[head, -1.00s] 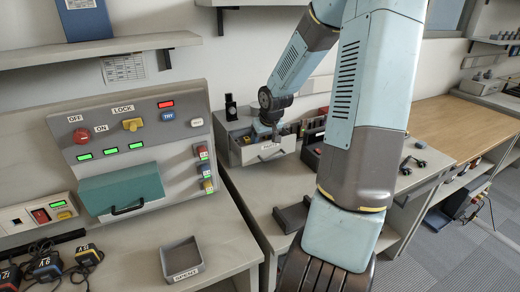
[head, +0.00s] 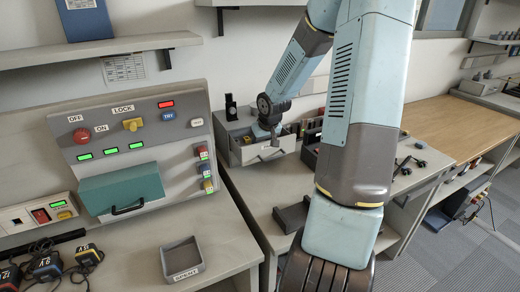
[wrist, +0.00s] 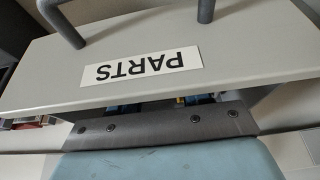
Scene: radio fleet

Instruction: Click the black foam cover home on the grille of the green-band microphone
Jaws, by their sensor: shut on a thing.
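My gripper (head: 273,138) points down at the front of the open drawer (head: 250,154) in the grey cabinet at the back. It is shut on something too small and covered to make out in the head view. In the wrist view, the drawer front fills the top, with an upside-down PARTS label (wrist: 142,67) and a handle (wrist: 65,22). The fingertips do not show clearly there. Small dark pieces (head: 410,163) lie on the bench at right; I cannot tell whether a green-band microphone is among them. I cannot identify the black foam cover.
A control panel (head: 128,125) with a teal cover stands at left. An open grey tray (head: 183,262) lies on the near bench. A dark grey block (head: 290,217) sits by my arm. A dark rack (head: 310,152) stands right of the drawer. The wooden bench top (head: 460,130) is mostly clear.

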